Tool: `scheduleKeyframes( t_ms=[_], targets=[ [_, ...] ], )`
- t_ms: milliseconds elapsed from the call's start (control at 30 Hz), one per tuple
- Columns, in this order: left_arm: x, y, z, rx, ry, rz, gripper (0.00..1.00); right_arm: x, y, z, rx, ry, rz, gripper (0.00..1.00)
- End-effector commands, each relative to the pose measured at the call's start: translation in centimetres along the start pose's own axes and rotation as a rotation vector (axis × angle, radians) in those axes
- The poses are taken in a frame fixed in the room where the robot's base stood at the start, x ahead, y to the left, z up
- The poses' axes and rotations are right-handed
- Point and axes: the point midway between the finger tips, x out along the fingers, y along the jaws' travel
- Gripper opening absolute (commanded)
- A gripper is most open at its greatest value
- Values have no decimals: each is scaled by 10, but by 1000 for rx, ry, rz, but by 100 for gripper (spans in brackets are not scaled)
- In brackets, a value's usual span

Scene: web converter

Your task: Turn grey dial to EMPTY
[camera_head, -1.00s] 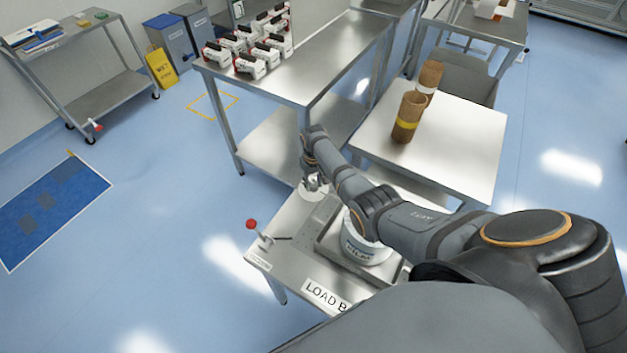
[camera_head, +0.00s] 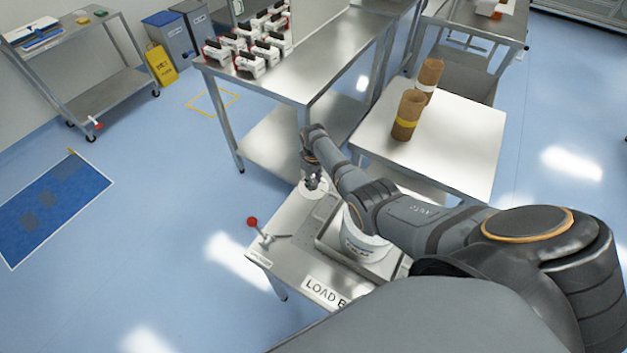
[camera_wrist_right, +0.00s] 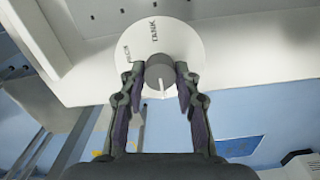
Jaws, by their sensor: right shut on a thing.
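The grey dial (camera_wrist_right: 160,72) sits at the centre of a round white plate (camera_wrist_right: 175,38) in the right wrist view. The plate carries printed words, of which TANK is readable; EMPTY is not readable there. A light pointer mark on the dial points toward the bottom of the picture. My right gripper (camera_wrist_right: 160,88) is shut on the dial, one finger on each side. In the head view my right gripper (camera_head: 313,184) is small at the back of the steel table, over the white plate (camera_head: 312,190). My left gripper is not in view.
The steel table (camera_head: 290,222) bears a red-knobbed lever (camera_head: 253,222), a tray and a white roll (camera_head: 362,240) beside my arm. A side table (camera_head: 460,140) holds two brown tubes (camera_head: 408,115).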

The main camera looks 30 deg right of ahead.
Motion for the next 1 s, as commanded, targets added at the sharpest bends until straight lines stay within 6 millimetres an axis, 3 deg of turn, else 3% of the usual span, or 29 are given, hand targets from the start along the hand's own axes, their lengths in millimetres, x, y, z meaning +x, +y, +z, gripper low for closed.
scheduleKeyframes(
  t_ms=[167, 200, 367, 733, 867, 1000],
  targets=[
    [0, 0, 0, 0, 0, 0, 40, -1, 0, -1, -1, 2, 1, 0],
    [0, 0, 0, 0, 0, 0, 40, -1, 0, -1, -1, 2, 1, 34],
    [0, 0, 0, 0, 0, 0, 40, -1, 0, -1, 0, 1, 1, 54],
    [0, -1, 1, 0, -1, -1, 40, -6, 1, 0, 1, 1, 1, 54],
    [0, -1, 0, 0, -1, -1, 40, -26, 1, -1, 0, 4, 3, 54],
    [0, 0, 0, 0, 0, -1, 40, -63, 1, -1, 0, 6, 3, 54]
  ],
)
